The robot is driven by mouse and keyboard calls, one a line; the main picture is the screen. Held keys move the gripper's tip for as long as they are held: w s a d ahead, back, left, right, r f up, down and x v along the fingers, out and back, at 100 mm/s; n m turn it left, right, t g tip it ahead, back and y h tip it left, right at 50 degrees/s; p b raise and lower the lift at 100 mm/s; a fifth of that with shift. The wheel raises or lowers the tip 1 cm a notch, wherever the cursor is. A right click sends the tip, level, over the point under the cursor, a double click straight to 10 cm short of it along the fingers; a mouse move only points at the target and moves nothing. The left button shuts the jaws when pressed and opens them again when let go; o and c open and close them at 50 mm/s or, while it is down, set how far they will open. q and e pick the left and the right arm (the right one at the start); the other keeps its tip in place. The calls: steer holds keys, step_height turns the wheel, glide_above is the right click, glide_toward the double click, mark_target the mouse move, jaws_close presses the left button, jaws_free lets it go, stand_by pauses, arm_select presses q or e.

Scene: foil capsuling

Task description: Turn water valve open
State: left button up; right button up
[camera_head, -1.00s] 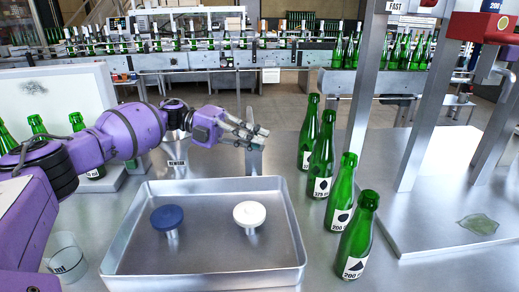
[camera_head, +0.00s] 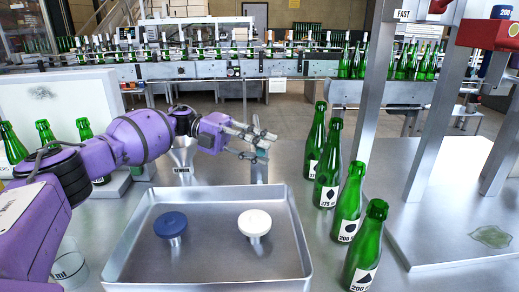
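No part is plainly marked as the water valve. A blue round knob (camera_head: 171,223) and a white round knob (camera_head: 254,222) stand on short stems inside a shallow metal tray (camera_head: 127,262). A narrow upright metal post (camera_head: 259,171) rises behind the tray, partly hidden by my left gripper. My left gripper (camera_head: 264,146) is in front of the upper part of the post, above the tray's back edge. Its fingers are spread and nothing shows between them; whether they touch the post I cannot tell. My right gripper is out of view.
Several green bottles (camera_head: 347,205) stand in a row right of the tray. A metal frame (camera_head: 430,145) stands beyond them. More bottles (camera_head: 46,134) stand by a pale panel (camera_head: 40,100) at left. A clear beaker (camera_head: 70,268) is by the tray's front left. A funnel-like holder (camera_head: 183,152) stands behind it.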

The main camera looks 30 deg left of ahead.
arm_select(q)
steer(key=v, duration=1.2)
steer(key=shift+f, duration=0.1)
